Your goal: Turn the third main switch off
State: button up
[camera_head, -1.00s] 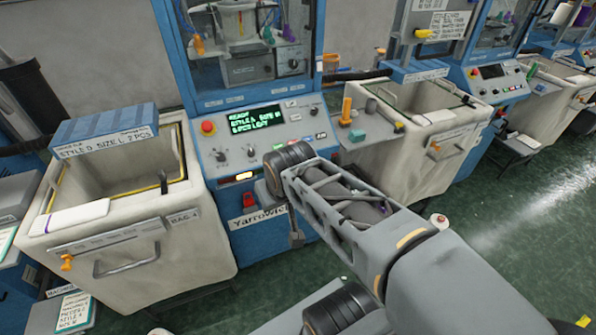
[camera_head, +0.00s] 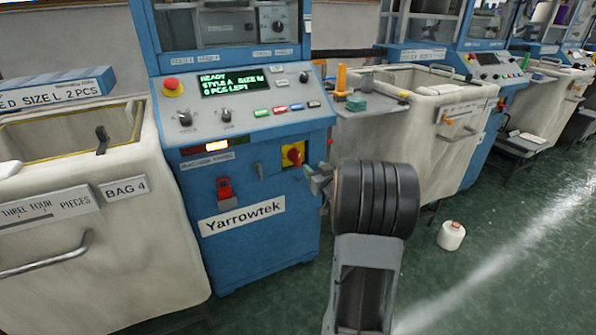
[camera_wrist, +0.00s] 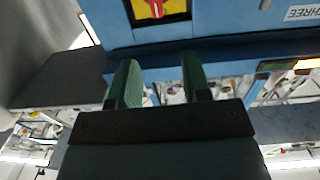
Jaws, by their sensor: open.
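The main switch (camera_head: 293,154) is a red knob on a yellow plate. It sits on the blue front of the machine marked Yarrowtek, below the control panel. In the wrist view the red knob and yellow plate (camera_wrist: 153,10) show at the top edge, partly cut off, with a THREE label (camera_wrist: 302,14) to the right. My gripper (camera_head: 318,183) is just below and right of the switch in the head view, partly hidden by my wrist. In the wrist view my gripper (camera_wrist: 160,72) has its two green fingers apart with nothing between them. The fingers appear clear of the knob.
A red emergency button (camera_head: 171,84) and the lit display (camera_head: 235,82) are above. A red device (camera_head: 224,188) hangs on the machine front left of the switch. Fabric bins stand left (camera_head: 150,240) and right (camera_head: 420,140).

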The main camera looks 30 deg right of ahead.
aim_at(299, 156)
jog(key=w+b, duration=0.1)
jog(key=w, duration=0.3)
jog(key=w+d+f+b, duration=0.1)
jog(key=w, duration=0.4)
jog(key=w+d, duration=0.1)
jog(key=w, duration=0.3)
jog(key=shift+w+d+f+b, duration=0.2)
jog(key=shift+w+b, duration=0.05)
jog(key=shift+b, duration=0.15)
grip_shut()
